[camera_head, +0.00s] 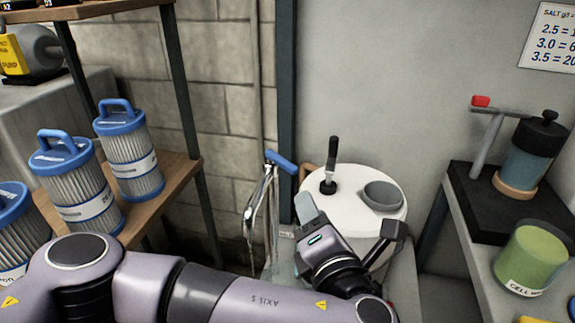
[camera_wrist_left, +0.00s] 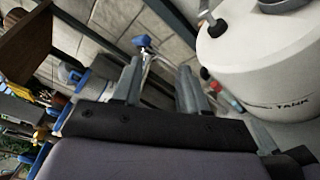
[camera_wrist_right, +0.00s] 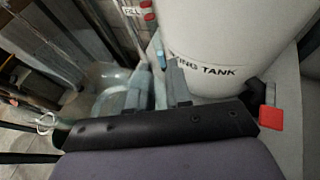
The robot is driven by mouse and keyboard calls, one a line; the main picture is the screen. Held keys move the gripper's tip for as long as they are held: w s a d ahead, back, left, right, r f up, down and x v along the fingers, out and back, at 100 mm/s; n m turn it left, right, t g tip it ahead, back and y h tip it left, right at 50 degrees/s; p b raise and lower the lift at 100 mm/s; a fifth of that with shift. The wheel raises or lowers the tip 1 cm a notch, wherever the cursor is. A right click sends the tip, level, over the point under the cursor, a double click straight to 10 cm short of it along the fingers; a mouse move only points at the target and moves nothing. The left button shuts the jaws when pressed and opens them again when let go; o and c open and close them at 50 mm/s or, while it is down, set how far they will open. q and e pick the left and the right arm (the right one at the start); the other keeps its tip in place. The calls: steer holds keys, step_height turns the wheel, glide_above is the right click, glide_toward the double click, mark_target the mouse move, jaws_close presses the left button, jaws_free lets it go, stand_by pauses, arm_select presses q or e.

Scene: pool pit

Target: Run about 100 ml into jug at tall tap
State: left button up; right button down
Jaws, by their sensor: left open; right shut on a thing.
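The tall tap (camera_head: 271,195) is chrome with a blue lever (camera_head: 281,162) and stands against the wall left of the white tank. The lever also shows in the left wrist view (camera_wrist_left: 143,41), beyond my left fingers. My left gripper (camera_head: 307,208) is open and empty, just right of the tap and apart from the lever; its fingers show apart in the left wrist view (camera_wrist_left: 158,88). The clear jug (camera_wrist_right: 108,82) is in my right gripper (camera_wrist_right: 160,88), which is shut on it beside the tank. In the head view my left arm mostly hides the jug. I cannot tell its water level.
A white tank (camera_head: 345,215) with a grey bowl (camera_head: 383,195) and a black-handled tool (camera_head: 331,165) on top stands right of the tap. Blue-capped filter cartridges (camera_head: 128,150) fill the left shelf. A bench with a green container (camera_head: 532,257) is at right.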

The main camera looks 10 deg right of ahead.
mark_target(290, 172)
arm_select(q)
steer(key=w+m, duration=0.1)
steer(key=w, duration=0.3)
steer(key=w+a+r+m+y, duration=0.1)
steer(key=w+m, duration=0.1)
steer(key=w, duration=0.2)
steer(key=w+a+m+y, duration=0.1)
steer(key=w+m, duration=0.1)
steer(key=w, duration=0.2)
steer(key=shift+a+r+t, duration=0.15)
steer(key=shift+r+t, duration=0.05)
steer(key=shift+t, duration=0.2)
jaws_close()
